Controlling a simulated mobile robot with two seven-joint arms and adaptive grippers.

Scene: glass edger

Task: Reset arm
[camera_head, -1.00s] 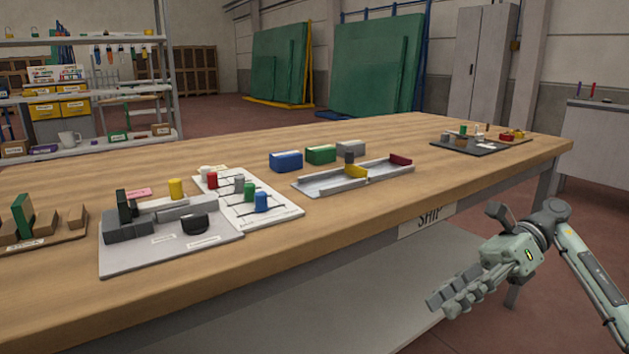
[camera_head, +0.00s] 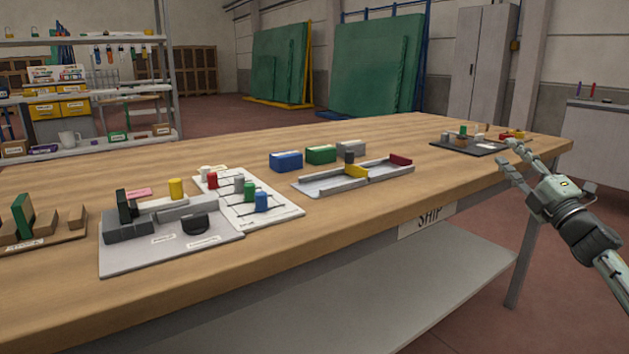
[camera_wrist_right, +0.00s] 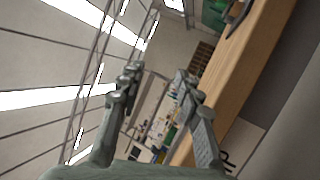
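My right gripper (camera_head: 508,155) is at the right of the head view, beside the front right edge of the wooden table. Its two fingers are spread apart and point up and to the left, with nothing between them. In the right wrist view the same gripper (camera_wrist_right: 158,85) shows its fingers wide apart with empty space between them. My left gripper is in neither view.
The wooden table (camera_head: 300,245) holds a grey fixture plate (camera_head: 130,258), a white pegboard (camera_head: 283,213), a grey channel tray (camera_head: 320,184) and several coloured blocks. A dark tray (camera_head: 480,149) sits near my right gripper. Free floor lies right of the table.

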